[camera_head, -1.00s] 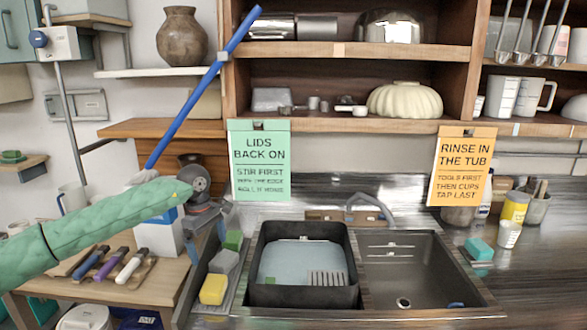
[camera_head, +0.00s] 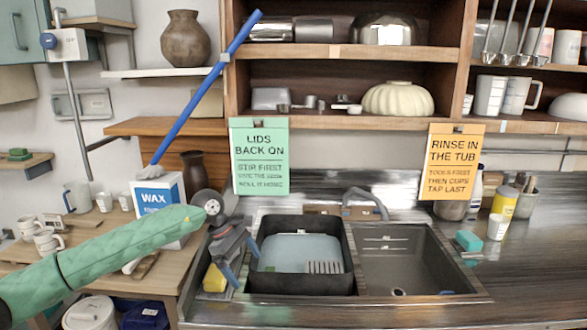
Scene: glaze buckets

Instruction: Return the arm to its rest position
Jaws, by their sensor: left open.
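My left arm, in a green quilted sleeve, comes in from the lower left in the head view. My left gripper (camera_head: 241,262) is in front of the black tub's left side, with its two blue fingers spread and nothing between them. It partly covers the sponge rack, where a yellow sponge (camera_head: 214,279) shows. My right gripper is out of view.
The black tub (camera_head: 302,284) holds pale water and stands left of the empty sink basin (camera_head: 395,262). A wax box (camera_head: 150,193), a long blue-handled brush (camera_head: 205,88) and white cups (camera_head: 48,241) are behind my arm. Lidded buckets (camera_head: 90,315) stand below.

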